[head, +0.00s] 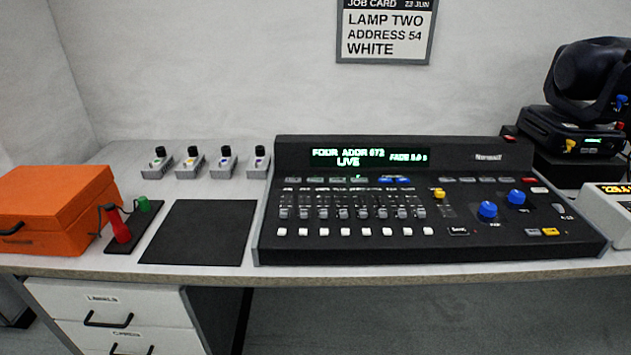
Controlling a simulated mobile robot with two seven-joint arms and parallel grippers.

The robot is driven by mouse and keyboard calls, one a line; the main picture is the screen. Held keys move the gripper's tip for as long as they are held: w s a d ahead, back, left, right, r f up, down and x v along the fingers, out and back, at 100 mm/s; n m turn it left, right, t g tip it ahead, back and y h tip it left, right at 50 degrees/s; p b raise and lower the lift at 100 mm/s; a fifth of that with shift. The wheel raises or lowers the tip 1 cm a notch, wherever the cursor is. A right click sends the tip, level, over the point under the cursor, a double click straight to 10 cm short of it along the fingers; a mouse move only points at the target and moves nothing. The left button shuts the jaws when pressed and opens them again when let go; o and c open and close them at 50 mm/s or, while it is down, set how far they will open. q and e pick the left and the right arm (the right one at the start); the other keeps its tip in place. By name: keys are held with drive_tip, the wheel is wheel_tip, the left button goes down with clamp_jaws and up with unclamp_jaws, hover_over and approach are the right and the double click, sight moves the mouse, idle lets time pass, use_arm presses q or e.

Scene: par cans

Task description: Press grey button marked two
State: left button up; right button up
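The black lighting console (470,220) stands on the bench at centre right. A row of small grey buttons runs below its display; the second from the left (315,180) is among them, but the lettering is too small to read. A small green light shows at the fourth grey button (358,180). The console display (368,158) reads "FOUR ADDR 673 LIVE" and a fade time. Neither of my grippers is in view.
Faders, white buttons and blue knobs (488,209) crowd the console. A black mat (200,232), an orange case (55,212) and red and green handled pieces are at left. Several small grey units (190,167) stand behind. A job card (386,32) says lamp two, address 54, white.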

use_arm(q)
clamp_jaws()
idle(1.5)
